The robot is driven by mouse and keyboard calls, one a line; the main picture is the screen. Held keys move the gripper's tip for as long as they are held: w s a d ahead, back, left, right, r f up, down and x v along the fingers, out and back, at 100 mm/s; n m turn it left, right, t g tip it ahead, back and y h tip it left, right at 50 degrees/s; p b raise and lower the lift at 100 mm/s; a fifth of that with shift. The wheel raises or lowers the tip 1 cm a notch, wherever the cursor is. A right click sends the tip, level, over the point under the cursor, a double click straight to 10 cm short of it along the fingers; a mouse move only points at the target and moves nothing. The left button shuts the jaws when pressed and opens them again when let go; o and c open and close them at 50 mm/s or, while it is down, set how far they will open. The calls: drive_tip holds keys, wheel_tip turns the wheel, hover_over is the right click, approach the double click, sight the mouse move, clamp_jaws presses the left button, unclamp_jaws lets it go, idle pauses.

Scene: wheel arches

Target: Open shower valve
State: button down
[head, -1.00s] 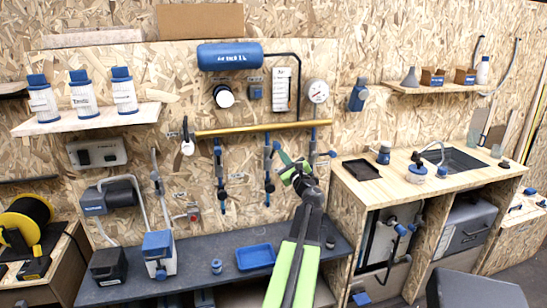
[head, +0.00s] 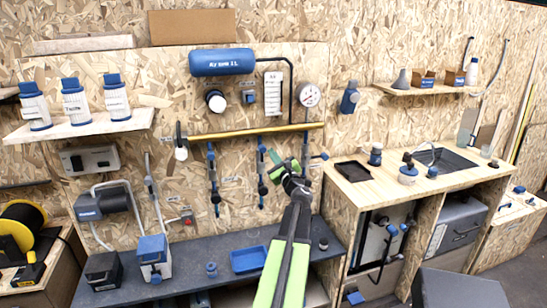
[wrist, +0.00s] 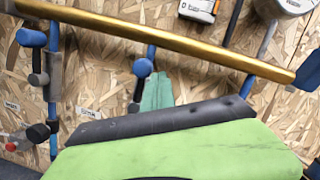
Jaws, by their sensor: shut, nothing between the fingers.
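A brass pipe (head: 250,132) runs across the wall panel, with blue and black valve lines below it. The left line (head: 213,180) and middle line (head: 262,175) hang clear; a right one (head: 306,145) is partly behind my arm. I cannot tell which is the shower valve; the labels are too small to read. My gripper (head: 278,160) is shut and empty, just right of the middle line in the head view. In the wrist view, its green fingertips (wrist: 156,92) appear below the brass pipe (wrist: 160,38), near a blue knob (wrist: 143,67). Contact cannot be told.
A blue tank (head: 221,62) and a round gauge (head: 308,95) are above the pipe. A dark bench (head: 205,256) with a blue tray (head: 249,259) lies below. A wooden sink counter (head: 400,184) stands at right. A bottle shelf (head: 85,126) is at left.

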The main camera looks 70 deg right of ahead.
idle(0.3)
drive_tip(key=s+a+f+b, duration=0.2)
drive_tip(key=s+a+f, duration=0.1)
drive_tip(key=s, duration=0.7)
drive_tip(key=shift+s+a+b, duration=0.2)
drive_tip(key=shift+a+b, duration=0.2)
drive_tip(key=shift+a, duration=0.4)
drive_tip(key=shift+r, duration=0.1)
